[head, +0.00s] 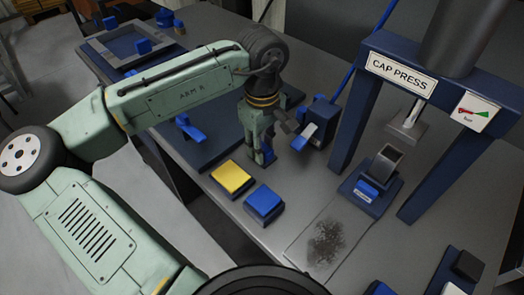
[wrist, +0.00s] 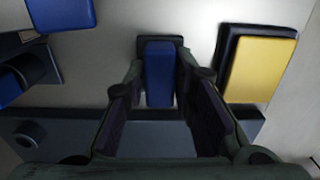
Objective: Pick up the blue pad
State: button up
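In the head view, the blue pad (head: 263,202) lies on a dark base on the grey bench, to the right of and nearer than the yellow pad (head: 231,176). My gripper (head: 263,163) points down behind these pads and apart from the blue one. In the wrist view, my gripper (wrist: 161,66) is open, its two fingers apart. A blue piece (wrist: 160,75) with a dark part behind it shows between them; I cannot tell whether this is the blue pad. The yellow pad (wrist: 263,70) is to the right. Contact with the blue piece is not clear.
The blue-framed cap press (head: 401,75) stands at the right. A dark block (head: 321,117) with a blue paddle (head: 304,136) is close to the right of my gripper. A dark panel (head: 212,140) lies behind. A stained plate (head: 325,243) lies right of the blue pad.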

grip_shut()
jog(key=shift+r, duration=0.4)
jog(key=shift+s+a+r+b, duration=0.1)
jog(key=shift+a+r+b, duration=0.2)
jog(key=shift+r, duration=0.35)
jog(key=shift+s+a+r+b, duration=0.15)
jog(key=shift+r+b, duration=0.25)
jog(key=shift+r, duration=0.2)
jog(key=s+a+r+b, duration=0.1)
jog(key=s+a+b, duration=0.1)
jog(key=s+a, duration=0.6)
jog(key=a, duration=0.4)
jog(key=shift+a+r+b, duration=0.35)
jog(key=shift+b, duration=0.05)
jog(key=shift+c, duration=0.5)
grip_release()
grip_shut()
